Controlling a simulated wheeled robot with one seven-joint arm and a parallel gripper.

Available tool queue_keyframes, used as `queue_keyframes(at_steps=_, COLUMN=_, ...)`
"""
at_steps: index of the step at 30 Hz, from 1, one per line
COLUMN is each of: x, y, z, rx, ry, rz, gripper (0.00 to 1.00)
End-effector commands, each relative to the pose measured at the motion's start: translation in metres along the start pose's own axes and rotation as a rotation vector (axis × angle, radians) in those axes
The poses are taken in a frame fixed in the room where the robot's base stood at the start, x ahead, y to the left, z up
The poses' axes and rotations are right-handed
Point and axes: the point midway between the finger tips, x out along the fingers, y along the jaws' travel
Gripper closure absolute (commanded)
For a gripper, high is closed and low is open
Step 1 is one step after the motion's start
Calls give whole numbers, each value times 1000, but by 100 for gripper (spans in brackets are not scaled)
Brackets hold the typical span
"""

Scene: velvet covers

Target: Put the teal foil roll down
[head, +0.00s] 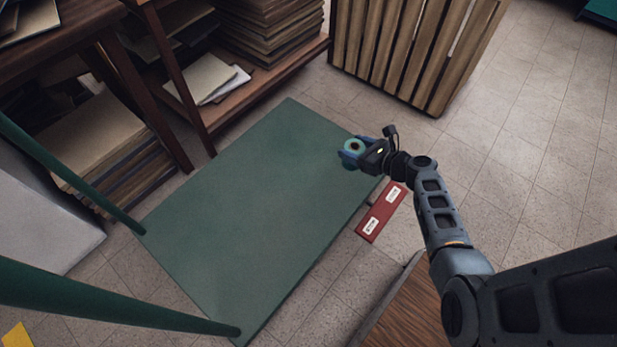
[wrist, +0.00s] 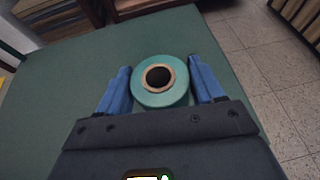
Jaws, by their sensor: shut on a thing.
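The teal foil roll (wrist: 178,96) sits between the two blue fingers of my gripper (wrist: 162,88), its open core facing the wrist camera. In the head view the roll (head: 354,146) shows as a small teal ring in my gripper (head: 351,152), which is shut on it. Roll and gripper appear over the right edge area of a green flat platform (head: 255,190). Whether the roll touches the platform or hangs above it, I cannot tell. The roll's far side is hidden.
The green platform's top is bare, with green rails (head: 90,299) at its left end. A red block with white labels (head: 381,212) lies by its right edge. Shelves with stacked boards (head: 245,75) stand behind, a slatted wooden crate (head: 415,45) at the back.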

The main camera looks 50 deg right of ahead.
Motion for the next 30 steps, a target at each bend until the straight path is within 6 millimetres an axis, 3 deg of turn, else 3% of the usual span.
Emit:
queue_keyframes(at_steps=6, x=31, y=43, z=-23, rx=-1, ry=1, rz=3, gripper=68)
queue_keyframes(at_steps=12, x=50, y=70, z=-33, rx=0, ry=1, rz=1, gripper=68)
queue_keyframes(at_steps=18, x=55, y=77, z=-37, rx=0, ry=1, rz=-1, gripper=68)
queue_keyframes(at_steps=27, x=69, y=76, z=-70, rx=1, ry=1, rz=-1, gripper=68)
queue_keyframes(at_steps=30, x=70, y=76, z=-71, rx=-1, ry=0, rz=-1, gripper=68)
